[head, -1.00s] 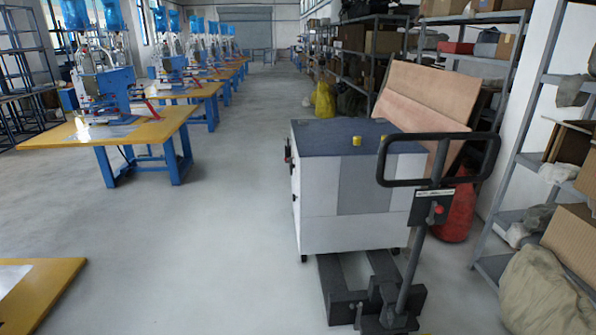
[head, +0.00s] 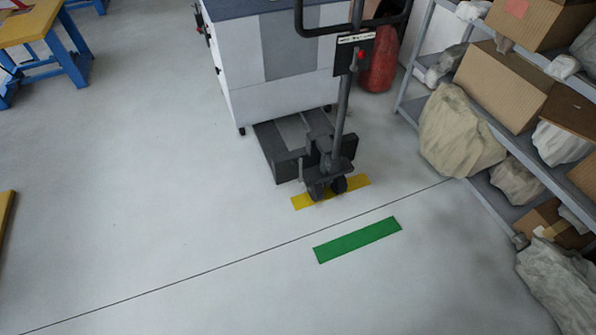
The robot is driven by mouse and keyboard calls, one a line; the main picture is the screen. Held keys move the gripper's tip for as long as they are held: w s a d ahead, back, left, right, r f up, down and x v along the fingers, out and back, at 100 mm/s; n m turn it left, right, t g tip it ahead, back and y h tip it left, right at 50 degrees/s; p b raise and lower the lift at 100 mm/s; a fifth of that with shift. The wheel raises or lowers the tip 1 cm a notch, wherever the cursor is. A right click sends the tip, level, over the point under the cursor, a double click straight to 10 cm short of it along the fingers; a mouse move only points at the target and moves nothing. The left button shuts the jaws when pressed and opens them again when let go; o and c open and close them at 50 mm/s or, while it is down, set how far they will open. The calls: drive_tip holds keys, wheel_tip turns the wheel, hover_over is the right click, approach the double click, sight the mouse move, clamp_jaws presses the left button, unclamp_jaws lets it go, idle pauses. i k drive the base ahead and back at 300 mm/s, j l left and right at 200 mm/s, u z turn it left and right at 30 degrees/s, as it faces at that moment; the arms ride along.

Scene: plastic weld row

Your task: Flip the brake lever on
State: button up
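A dark pallet truck (head: 315,165) stands right of centre in the head view, its forks under a white and grey cabinet (head: 270,55). Its upright handle (head: 341,110) carries a dark box with a pale label and a small red knob (head: 362,54). This may be the brake lever; I cannot read the label or tell its position. A short upright piece also shows on the truck's base near the wheels. The top of the handle loop is cut off by the frame. My gripper is not in view.
The truck's wheels rest at a yellow floor strip (head: 302,201); a green strip (head: 357,240) lies nearer. Shelving with boxes and sacks (head: 462,130) lines the right. A red sack (head: 379,65) stands behind the handle. The floor to the left and front is clear.

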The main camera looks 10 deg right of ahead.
sight(294, 162)
drive_tip(key=i+j, duration=0.15)
drive_tip(key=i, duration=0.3)
drive_tip(key=i+j+z, duration=0.1)
drive_tip(key=i, duration=0.3)
drive_tip(key=i+j, duration=0.2)
drive_tip(key=i, duration=0.25)
drive_tip(key=i+j, duration=0.15)
drive_tip(key=i, duration=0.3)
drive_tip(key=i+j+z, duration=0.1)
drive_tip(key=i, duration=0.3)
drive_tip(key=j, duration=0.1)
